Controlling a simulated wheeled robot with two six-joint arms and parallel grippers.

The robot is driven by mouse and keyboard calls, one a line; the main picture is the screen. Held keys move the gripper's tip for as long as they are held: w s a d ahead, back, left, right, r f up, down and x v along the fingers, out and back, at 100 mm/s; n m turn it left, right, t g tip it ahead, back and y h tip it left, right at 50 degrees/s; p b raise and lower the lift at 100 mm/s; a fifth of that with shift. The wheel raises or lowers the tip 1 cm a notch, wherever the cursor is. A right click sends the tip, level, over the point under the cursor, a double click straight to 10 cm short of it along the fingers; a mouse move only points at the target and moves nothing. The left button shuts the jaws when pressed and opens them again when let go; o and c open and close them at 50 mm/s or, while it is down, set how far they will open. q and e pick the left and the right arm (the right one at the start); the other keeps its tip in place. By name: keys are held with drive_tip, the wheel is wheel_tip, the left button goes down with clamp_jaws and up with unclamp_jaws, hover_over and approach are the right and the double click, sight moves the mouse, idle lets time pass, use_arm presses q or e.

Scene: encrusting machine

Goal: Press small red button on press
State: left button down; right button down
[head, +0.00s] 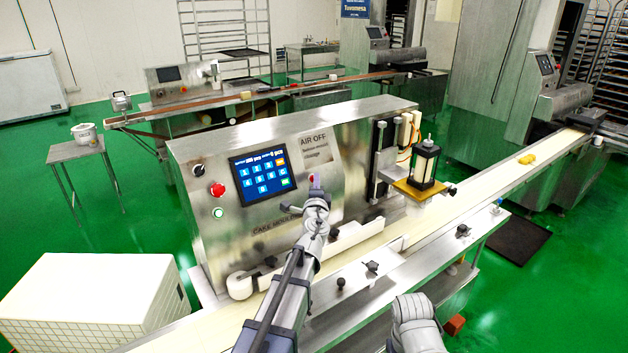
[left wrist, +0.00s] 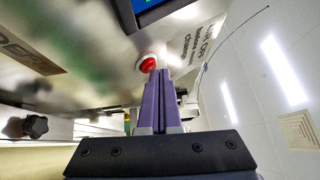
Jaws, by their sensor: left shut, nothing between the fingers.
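The press (head: 350,130) is a steel machine with a blue touch screen (head: 264,174) on its slanted front. The small red button (left wrist: 148,62) sits on that panel, below the AIR OFF notice; in the head view only a red edge of it (head: 311,179) shows beside my fingers. My left gripper (head: 316,181) has its purple fingers shut and empty. In the left wrist view the fingertips (left wrist: 158,73) lie right at the button's lower edge and overlap it slightly. I cannot tell whether they touch it.
A larger red knob (head: 217,189) and a green-lit button (head: 218,212) sit left of the screen. A conveyor belt (head: 465,205) runs along the press front, under a black-framed unit (head: 425,165). A white tiled block (head: 95,300) stands at lower left.

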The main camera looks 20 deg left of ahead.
use_arm(q)
drive_tip(key=shift+w+a+f, duration=0.1)
drive_tip(key=shift+w+a, duration=0.05)
drive_tip(key=shift+a, duration=0.1)
idle(0.6)
drive_tip(key=shift+s+d+r, duration=0.35)
drive_tip(key=shift+s+d, duration=0.1)
drive_tip(key=shift+d, duration=0.1)
drive_tip(key=shift+d+p, duration=0.1)
drive_tip(key=shift+p, duration=0.25)
drive_tip(key=s+d+r+p, duration=0.2)
drive_tip(key=d, duration=0.1)
drive_tip(key=shift+s+d+r, duration=0.1)
drive_tip(key=shift+s+d, duration=0.1)
drive_tip(key=shift+s, duration=0.2)
idle(0.5)
